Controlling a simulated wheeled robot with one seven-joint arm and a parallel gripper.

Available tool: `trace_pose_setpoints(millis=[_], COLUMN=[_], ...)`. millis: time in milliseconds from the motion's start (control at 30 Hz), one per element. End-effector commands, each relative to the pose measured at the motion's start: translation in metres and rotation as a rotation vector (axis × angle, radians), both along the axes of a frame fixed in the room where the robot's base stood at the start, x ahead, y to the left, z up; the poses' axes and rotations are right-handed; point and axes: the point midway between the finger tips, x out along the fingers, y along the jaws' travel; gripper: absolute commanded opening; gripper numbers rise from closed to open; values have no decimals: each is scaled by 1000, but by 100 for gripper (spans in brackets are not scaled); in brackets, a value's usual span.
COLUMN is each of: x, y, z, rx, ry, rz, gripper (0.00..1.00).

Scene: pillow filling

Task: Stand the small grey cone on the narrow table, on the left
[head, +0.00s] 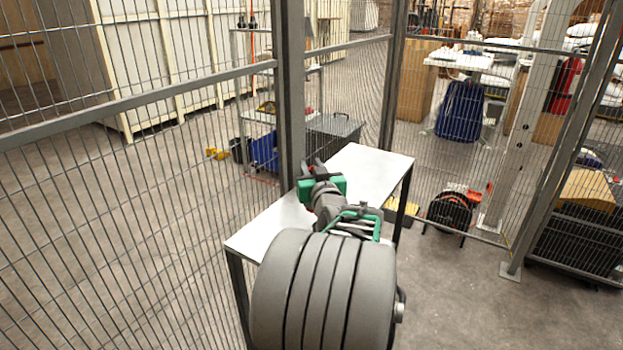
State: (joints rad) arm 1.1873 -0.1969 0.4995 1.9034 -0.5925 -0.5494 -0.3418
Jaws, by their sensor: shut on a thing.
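The narrow table (372,165) has a pale, flat top and dark legs. It runs from the lower left to the upper right, and the bare parts of its top look empty. My gripper (312,168) is over the middle of the table, at the far end of my arm, beside the fence post. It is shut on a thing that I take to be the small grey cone. My arm and the gripper body hide the cone, so its tilt and its gap to the table top cannot be told.
A wire mesh fence with a thick grey post (291,90) stands close along the table's far left side. Behind it are a blue bin (264,152) and a dark box (333,132). A black cable reel (450,212) sits on the floor at right. The table's left end (258,236) is clear.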

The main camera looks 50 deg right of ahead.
Motion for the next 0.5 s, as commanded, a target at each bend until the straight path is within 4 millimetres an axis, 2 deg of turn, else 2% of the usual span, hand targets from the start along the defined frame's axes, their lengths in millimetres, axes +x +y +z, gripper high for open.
trace_pose_setpoints(millis=[233,500], x=[4,4], y=[-5,-5], z=[-36,-38], rx=[1,-3], ry=[0,-2], rz=[-1,-1], gripper=[0,0])
